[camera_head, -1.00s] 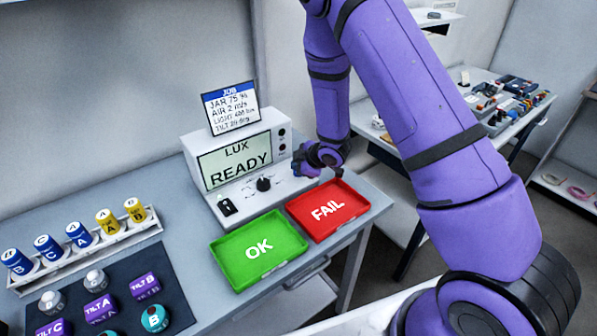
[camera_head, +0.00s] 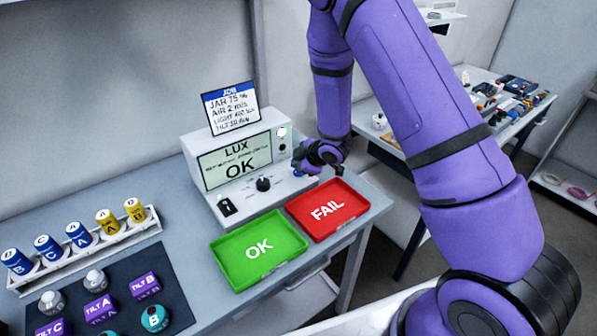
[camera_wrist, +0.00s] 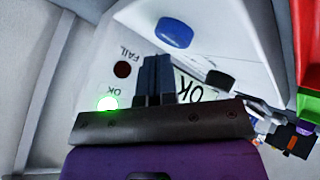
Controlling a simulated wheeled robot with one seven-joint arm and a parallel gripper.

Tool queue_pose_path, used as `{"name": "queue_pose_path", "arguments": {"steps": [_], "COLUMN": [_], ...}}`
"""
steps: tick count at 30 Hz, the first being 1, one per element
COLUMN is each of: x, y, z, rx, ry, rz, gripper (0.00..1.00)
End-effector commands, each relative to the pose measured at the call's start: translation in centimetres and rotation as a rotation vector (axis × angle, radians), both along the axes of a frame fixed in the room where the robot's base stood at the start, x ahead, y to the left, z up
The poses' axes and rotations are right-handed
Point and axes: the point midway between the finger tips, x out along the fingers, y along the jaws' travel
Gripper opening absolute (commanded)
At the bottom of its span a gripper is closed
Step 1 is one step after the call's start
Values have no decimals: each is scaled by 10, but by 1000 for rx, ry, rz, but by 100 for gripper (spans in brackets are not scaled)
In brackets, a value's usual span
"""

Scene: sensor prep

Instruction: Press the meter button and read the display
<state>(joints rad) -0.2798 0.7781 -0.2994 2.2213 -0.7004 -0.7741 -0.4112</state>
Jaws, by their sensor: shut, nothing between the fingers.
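The white meter (camera_head: 237,165) stands at the back of the bench. Its display (camera_head: 236,164) reads "LUX" above smaller text I cannot make out, with a large "OK" below. A lamp (camera_head: 282,132) on its right side is lit; in the wrist view the lit green lamp (camera_wrist: 107,103) is beside the word "OK", and the dark lamp (camera_wrist: 123,69) is beside "FAIL". The blue button (camera_wrist: 175,32) shows beyond my fingers in the wrist view, apart from them. My gripper (camera_head: 304,168) is shut and empty near the meter's right front.
A green OK tray (camera_head: 226,274) and a red FAIL tray (camera_head: 341,232) lie before the meter. A job card (camera_head: 231,107) stands on top. A rack (camera_head: 88,251) of labelled cylinders and a dark mat (camera_head: 181,309) with pieces are at left.

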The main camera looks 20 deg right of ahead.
Motion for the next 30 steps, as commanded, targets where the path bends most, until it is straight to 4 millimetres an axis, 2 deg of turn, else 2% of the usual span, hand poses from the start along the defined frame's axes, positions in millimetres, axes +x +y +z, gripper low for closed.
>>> {"name": "queue_pose_path", "arguments": {"steps": [14,30], "x": [0,0], "y": [0,0], "z": [7,51], "rx": [1,1], "ry": [-2,-2], "rz": [1,1], "gripper": [0,0]}}
